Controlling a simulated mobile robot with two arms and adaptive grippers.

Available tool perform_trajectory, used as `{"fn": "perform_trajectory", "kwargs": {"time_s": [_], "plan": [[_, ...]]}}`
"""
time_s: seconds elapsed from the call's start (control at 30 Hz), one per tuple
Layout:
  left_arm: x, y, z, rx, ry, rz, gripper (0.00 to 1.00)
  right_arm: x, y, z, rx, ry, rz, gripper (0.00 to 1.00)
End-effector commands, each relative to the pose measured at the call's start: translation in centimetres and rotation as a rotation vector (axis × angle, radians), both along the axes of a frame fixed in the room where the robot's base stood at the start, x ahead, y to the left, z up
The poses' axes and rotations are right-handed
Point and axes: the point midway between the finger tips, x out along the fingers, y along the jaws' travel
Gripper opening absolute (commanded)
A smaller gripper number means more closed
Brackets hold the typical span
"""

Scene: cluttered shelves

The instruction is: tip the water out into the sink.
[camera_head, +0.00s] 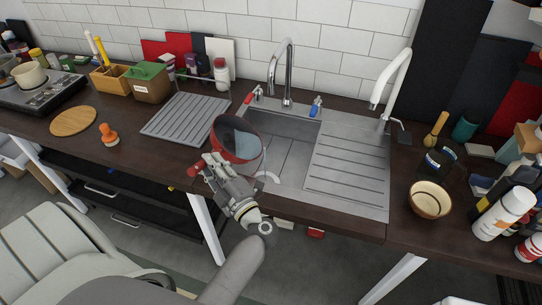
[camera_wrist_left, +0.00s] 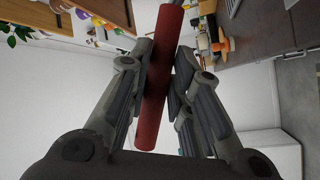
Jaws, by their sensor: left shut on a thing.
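A red pot (camera_head: 256,164) with a greyish-blue inside, apparently holding water, is at the left side of the metal sink (camera_head: 290,127). Its open top faces up toward the head camera, and any tilt is hard to judge. My left gripper (camera_head: 207,167) is at the pot's lower left, shut on its red handle. The handle (camera_wrist_left: 160,85) runs between the two fingers in the left wrist view. The pot covers part of the basin's left edge. My right gripper is not in view.
A chrome tap (camera_head: 287,75) and a white tap (camera_head: 396,72) stand behind the sink. A ribbed drainboard (camera_head: 345,172) is right of the basin, and a grey drying mat (camera_head: 186,117) is left. A bowl (camera_head: 430,200) and bottles stand at the right.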

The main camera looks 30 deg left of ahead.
Motion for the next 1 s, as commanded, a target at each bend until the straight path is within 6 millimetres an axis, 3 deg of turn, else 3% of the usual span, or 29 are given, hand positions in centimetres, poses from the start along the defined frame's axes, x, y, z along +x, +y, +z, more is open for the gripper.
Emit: {"fn": "perform_trajectory", "kwargs": {"time_s": [1.0], "plan": [[1.1,-1.6,1.6,0.098,0.055,0.002,0.0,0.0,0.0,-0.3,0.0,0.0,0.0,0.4]]}}
